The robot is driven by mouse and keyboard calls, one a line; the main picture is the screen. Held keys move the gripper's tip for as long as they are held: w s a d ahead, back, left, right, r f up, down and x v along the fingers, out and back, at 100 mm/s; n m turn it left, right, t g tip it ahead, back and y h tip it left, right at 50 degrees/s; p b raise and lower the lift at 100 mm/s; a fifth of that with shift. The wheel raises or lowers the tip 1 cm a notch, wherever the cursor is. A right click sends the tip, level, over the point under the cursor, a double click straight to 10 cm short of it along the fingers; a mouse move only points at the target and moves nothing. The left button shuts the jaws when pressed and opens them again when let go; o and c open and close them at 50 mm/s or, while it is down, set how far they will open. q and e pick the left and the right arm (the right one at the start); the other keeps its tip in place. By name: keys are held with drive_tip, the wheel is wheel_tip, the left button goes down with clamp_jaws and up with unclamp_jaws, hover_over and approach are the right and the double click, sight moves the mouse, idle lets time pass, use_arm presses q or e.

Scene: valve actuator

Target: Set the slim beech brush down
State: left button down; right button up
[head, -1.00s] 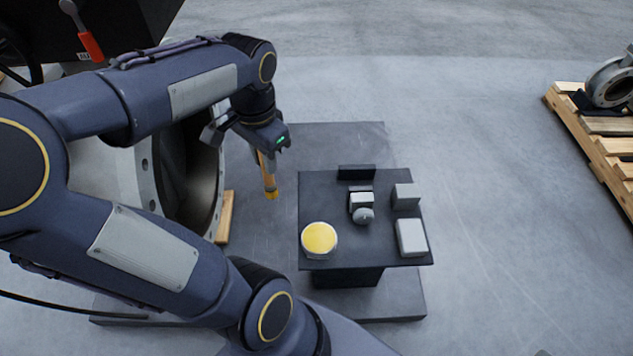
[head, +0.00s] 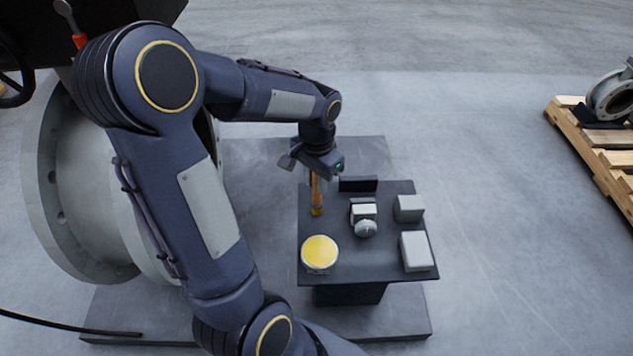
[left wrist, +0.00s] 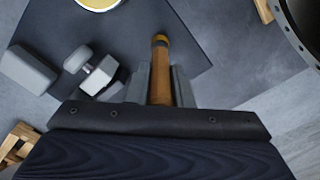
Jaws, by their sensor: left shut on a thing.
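The slim beech brush (head: 316,192) hangs roughly upright from my left gripper (head: 317,172), with its darker-banded end pointing down. The gripper is over the far left part of the black table (head: 345,262). In the left wrist view the brush (left wrist: 160,75) lies between the two fingers of my left gripper (left wrist: 160,86), which are shut on it. The brush end shows over the edge region of the dark tabletop (left wrist: 140,35). I cannot tell whether its tip touches the top. My right gripper is not in view.
On the table stand a yellow-topped round tin (head: 320,252), a grey-white device with a round knob (head: 365,222), two grey blocks (head: 409,208) (head: 417,251) and a black upright block (head: 358,185). A large flanged pipe body (head: 75,190) is at left. A pallet (head: 605,150) is far right.

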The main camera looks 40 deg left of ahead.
use_arm(q)
drive_tip(key=shift+f, duration=0.3)
drive_tip(key=c, duration=1.3)
unclamp_jaws()
wheel_tip(320, 180, up, 12)
drive_tip(key=p, duration=0.3)
drive_tip(key=shift+r, duration=0.1)
drive_tip(key=s+d+n+t+h, duration=0.2)
drive_tip(key=s+d+t, duration=0.3)
drive_tip(key=s+d, duration=0.6)
drive_tip(key=s+h, duration=0.1)
drive_tip(key=s, duration=0.2)
drive_tip(key=shift+s+d+n+t+h, duration=0.3)
drive_tip(key=shift+n+h, duration=0.1)
